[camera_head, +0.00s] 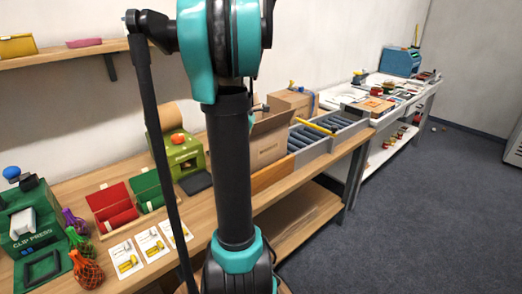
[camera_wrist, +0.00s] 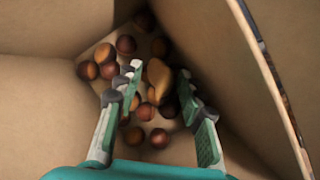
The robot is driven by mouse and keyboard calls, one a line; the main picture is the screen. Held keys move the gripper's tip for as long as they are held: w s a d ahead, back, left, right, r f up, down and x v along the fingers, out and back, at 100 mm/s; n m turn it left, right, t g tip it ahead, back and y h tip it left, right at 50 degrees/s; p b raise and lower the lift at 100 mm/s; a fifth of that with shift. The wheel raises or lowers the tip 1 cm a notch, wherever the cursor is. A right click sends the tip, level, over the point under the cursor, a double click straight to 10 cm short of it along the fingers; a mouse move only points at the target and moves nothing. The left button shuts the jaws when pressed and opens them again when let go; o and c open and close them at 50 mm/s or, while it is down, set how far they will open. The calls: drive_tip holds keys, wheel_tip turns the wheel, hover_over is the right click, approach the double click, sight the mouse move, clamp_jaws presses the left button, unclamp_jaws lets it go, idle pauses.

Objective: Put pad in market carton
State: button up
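The cardboard market carton (camera_head: 268,149) stands open on the bench behind my arm in the head view, with dark print on its front. In the wrist view, my gripper (camera_wrist: 158,82) points down inside a cardboard box with brown walls (camera_wrist: 40,30). Its two green-padded fingers are apart. Several brown chestnuts (camera_wrist: 127,44) lie at the bottom. A tan, oblong piece (camera_wrist: 158,75) shows between the fingertips, but no grip on it is clear. My gripper is hidden in the head view. I cannot identify the pad for certain in either view.
A dark flat piece (camera_head: 196,182) lies before a green machine (camera_head: 186,158). Red (camera_head: 113,204) and green (camera_head: 147,190) trays, printed cards (camera_head: 152,243), netted bags (camera_head: 86,270) and a clip press (camera_head: 32,222) fill the left bench. A grey roller section (camera_head: 318,136) lies right of the carton.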

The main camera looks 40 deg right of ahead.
drive_tip(key=v, duration=1.1)
drive_tip(key=shift+r, duration=0.15)
idle(0.8)
